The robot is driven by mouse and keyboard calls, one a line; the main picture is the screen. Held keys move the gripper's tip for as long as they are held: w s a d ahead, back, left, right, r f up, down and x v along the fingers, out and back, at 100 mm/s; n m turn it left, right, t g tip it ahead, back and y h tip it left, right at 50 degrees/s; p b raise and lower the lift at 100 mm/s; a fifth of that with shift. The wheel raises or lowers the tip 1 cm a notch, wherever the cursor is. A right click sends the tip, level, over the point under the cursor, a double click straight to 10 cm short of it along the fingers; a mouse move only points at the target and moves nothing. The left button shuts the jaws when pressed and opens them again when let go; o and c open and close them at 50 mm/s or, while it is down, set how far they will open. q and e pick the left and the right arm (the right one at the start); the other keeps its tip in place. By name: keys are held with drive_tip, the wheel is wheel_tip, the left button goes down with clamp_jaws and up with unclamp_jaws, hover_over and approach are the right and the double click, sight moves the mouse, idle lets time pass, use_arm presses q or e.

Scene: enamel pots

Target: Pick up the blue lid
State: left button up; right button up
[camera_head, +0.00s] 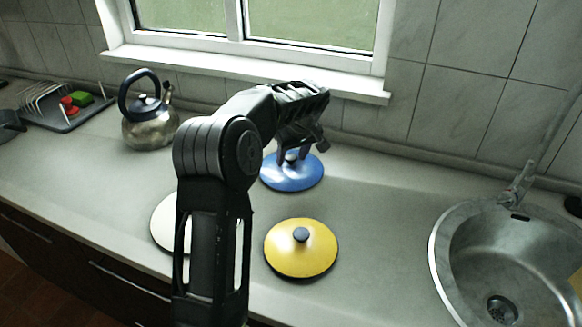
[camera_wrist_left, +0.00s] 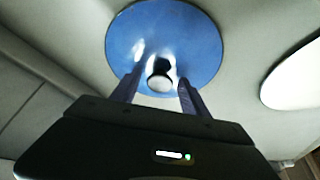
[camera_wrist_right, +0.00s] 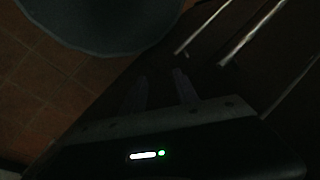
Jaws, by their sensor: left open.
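The blue lid (camera_head: 291,178) lies on the countertop towards the back, below the window, partly hidden by my left arm. My left gripper (camera_head: 292,156) is over the lid, pointing down at its dark knob. In the left wrist view the blue lid (camera_wrist_left: 150,30) fills the top middle. Its knob (camera_wrist_left: 159,80) shows between the two open fingers of my left gripper (camera_wrist_left: 160,82), and I cannot tell whether they touch it. My right gripper (camera_wrist_right: 160,85) shows only in the dark right wrist view, low beside the cabinet fronts, with its fingers apart and nothing between them.
A yellow lid (camera_head: 301,250) lies in front of the blue one. A white lid (camera_head: 163,222) lies to the left, partly behind my arm. A kettle (camera_head: 149,125) and dish rack (camera_head: 60,105) stand further left; a sink (camera_head: 505,265) is at right.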

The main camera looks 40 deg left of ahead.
use_arm(q)
drive_tip(key=shift+c, duration=0.2)
idle(0.4)
clamp_jaws()
idle(0.3)
